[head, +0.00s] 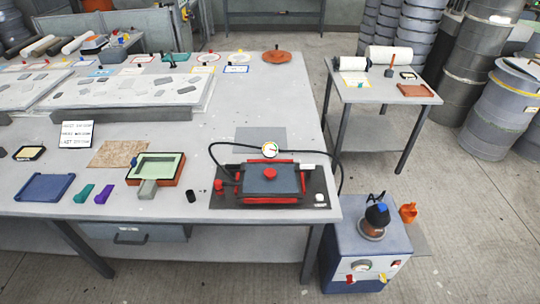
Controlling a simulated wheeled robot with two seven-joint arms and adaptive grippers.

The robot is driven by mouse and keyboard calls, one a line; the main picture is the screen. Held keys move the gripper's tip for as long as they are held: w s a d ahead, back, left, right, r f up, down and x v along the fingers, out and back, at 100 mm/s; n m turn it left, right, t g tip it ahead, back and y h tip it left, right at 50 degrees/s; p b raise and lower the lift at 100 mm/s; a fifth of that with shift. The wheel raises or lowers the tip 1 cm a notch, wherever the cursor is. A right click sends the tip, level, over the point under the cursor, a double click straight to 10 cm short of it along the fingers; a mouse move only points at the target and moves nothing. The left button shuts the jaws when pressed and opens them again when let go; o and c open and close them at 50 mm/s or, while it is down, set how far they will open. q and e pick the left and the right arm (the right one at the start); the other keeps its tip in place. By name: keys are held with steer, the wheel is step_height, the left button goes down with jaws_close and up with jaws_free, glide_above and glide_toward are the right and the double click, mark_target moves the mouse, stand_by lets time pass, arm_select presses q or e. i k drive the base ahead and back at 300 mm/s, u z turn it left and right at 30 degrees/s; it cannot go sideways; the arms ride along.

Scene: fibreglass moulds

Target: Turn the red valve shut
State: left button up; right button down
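A red-framed mould with a dark grey top (270,187) sits on a dark mat near the table's front right corner. A small red fitting (219,186) stands at its left end, close to the black hose; it looks like the red valve, but its handle angle is too small to tell. A round red knob (269,175) sits on the middle of the grey top. A round white gauge (269,149) stands just behind the mould, by the hose. Neither of my grippers is in view.
A blue pump unit (365,249) stands on the floor right of the table, with the black hose (333,172) running down towards it. A black cylinder (190,196) and a green-lined tray (155,168) are left of the mould. A side table (385,92) stands back right.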

mark_target(350, 279)
steer(key=u, duration=1.2)
steer(key=k, duration=0.85)
steer(key=z, duration=1.25)
